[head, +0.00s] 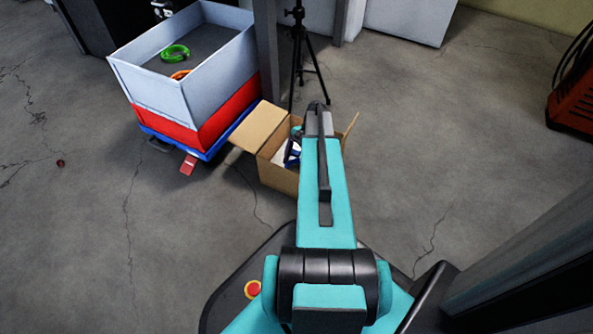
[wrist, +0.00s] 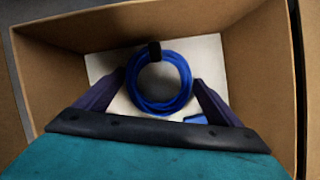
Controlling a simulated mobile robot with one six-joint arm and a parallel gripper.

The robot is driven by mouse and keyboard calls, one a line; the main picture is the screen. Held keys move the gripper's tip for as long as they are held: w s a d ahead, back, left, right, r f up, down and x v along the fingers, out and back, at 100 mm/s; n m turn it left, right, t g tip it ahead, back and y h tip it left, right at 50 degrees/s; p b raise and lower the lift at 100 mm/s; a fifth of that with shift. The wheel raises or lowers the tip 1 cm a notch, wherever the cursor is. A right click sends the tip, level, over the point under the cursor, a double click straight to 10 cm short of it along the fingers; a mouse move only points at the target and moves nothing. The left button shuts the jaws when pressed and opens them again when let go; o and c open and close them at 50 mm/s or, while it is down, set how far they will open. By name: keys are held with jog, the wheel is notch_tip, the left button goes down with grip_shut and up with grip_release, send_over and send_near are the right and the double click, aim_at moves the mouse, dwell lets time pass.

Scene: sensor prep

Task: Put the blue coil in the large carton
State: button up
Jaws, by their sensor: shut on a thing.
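The open brown carton (head: 277,176) stands on the floor ahead of my base, flaps spread. In the wrist view its inner wall (wrist: 262,75) surrounds my gripper. The blue coil (wrist: 133,88), a ring of cable with a black tie at its top, is between the two fingers of my gripper (wrist: 160,79). The gripper is shut on it, inside the carton's opening, above a white sheet (wrist: 205,55) at the bottom. I cannot tell whether the coil touches the bottom. In the head view my arm hides much of the carton's inside.
A grey bin (head: 150,95) on a red crate (head: 230,112) and blue trolley stands left of the carton, with a green coil (head: 175,52) and an orange coil (head: 181,74) inside. A black tripod (head: 296,60) stands behind the carton.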

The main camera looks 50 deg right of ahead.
jog(key=shift+f, duration=0.55)
jog(key=o, duration=1.1)
jog(key=shift+p+v, duration=3.05)
jog(key=shift+v, duration=3)
